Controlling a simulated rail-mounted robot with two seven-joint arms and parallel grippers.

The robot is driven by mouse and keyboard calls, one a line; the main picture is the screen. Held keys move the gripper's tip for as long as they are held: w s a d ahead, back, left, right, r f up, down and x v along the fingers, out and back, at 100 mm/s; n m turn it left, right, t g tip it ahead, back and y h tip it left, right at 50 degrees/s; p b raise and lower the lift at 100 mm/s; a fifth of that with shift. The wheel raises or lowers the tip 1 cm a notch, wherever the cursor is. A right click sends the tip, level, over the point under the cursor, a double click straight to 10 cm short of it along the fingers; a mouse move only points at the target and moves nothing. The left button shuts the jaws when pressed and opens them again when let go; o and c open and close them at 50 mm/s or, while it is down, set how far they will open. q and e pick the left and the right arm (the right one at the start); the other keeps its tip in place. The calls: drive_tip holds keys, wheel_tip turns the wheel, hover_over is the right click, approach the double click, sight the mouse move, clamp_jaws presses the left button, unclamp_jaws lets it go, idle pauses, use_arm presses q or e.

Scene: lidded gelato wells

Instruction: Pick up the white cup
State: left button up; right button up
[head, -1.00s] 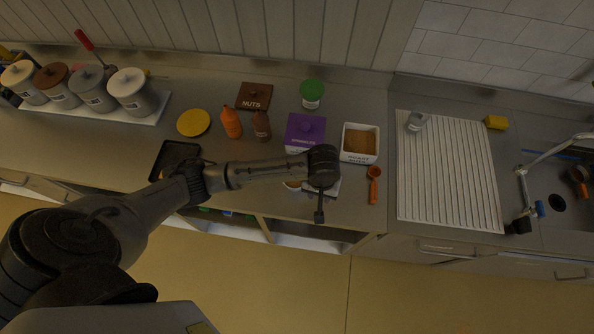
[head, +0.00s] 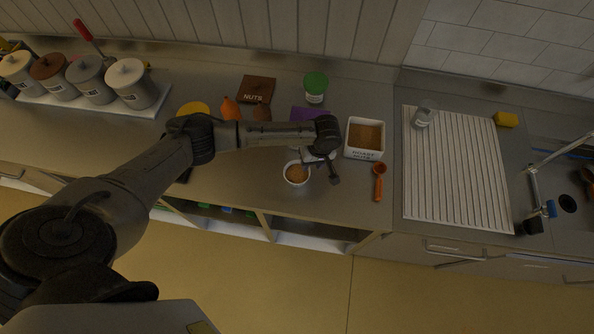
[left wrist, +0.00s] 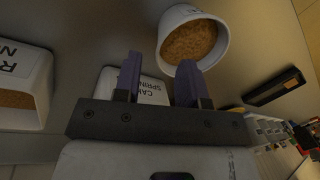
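The white cup (head: 296,174) stands upright on the counter near its front edge, filled with brown crumbs. It also shows large at the top of the left wrist view (left wrist: 166,32). My left gripper (head: 324,160) is just right of the cup in the head view. In the left wrist view its two purplish fingers (left wrist: 158,80) are apart with nothing held between them. The right finger overlaps the lower part of the cup in that view; I cannot tell whether they touch. My right gripper is in neither view.
A white bin of brown topping (head: 365,154) and an orange scoop (head: 379,182) lie to the right. A purple lid (head: 305,113) is partly behind my arm. A white labelled container (left wrist: 150,90) shows behind the fingers. A ribbed white drainboard (head: 455,170) is farther right.

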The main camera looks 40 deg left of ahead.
sight(305, 177)
use_arm(q)
drive_tip(key=shift+s+a+f, duration=0.1)
drive_tip(key=shift+s+f, duration=0.1)
drive_tip(key=shift+f, duration=0.8)
drive_tip(key=shift+s+a+f, duration=0.15)
drive_tip(key=shift+s+f, duration=0.05)
drive_tip(key=shift+f, duration=0.8)
drive_tip(key=shift+s+a+f, duration=0.1)
drive_tip(key=shift+s+f, duration=0.1)
drive_tip(key=shift+f, duration=0.8)
drive_tip(key=shift+c, duration=0.4)
clamp_jaws()
